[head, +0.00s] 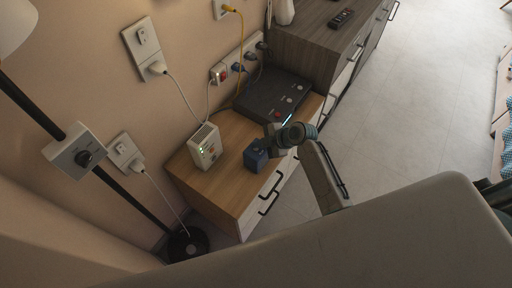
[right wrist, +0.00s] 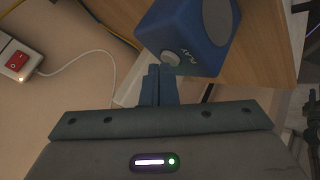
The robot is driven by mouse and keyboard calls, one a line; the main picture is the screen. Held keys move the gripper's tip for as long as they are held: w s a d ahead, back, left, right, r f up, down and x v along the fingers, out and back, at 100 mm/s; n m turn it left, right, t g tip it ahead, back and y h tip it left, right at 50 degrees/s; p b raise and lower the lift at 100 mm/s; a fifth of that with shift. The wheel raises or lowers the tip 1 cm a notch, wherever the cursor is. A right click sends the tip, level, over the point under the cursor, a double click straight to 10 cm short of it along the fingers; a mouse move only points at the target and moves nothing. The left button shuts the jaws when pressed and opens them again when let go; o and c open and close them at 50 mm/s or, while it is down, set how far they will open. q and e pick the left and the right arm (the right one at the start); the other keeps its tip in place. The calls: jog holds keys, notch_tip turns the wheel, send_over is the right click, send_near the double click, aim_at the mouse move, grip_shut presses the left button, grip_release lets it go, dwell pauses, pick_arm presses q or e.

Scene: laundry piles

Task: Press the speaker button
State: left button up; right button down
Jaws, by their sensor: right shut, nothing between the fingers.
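The speaker (head: 255,158) is a small blue box on the wooden top of a low cabinet. In the right wrist view the speaker (right wrist: 185,32) shows a large grey disc on one face and a small pale round button (right wrist: 170,57) with white lettering beside it. My right gripper (head: 268,142) is just above the speaker in the head view. In the right wrist view the fingers of my right gripper (right wrist: 158,72) are closed together and empty, with their tips close below the button. I cannot tell whether they touch it. My left gripper is not in view.
A flat black device (head: 270,98) lies behind. A power strip (head: 240,60) with cables is on the wall. Open floor (head: 400,120) lies to the right.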

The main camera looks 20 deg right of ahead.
aim_at(259, 150)
jog(key=shift+f, duration=0.15)
dwell(0.3)
jog(key=shift+r, duration=0.65)
jog(key=shift+p, duration=0.3)
notch_tip(259, 150, up, 6)
jog(key=p, duration=0.4)
dwell(1.1)
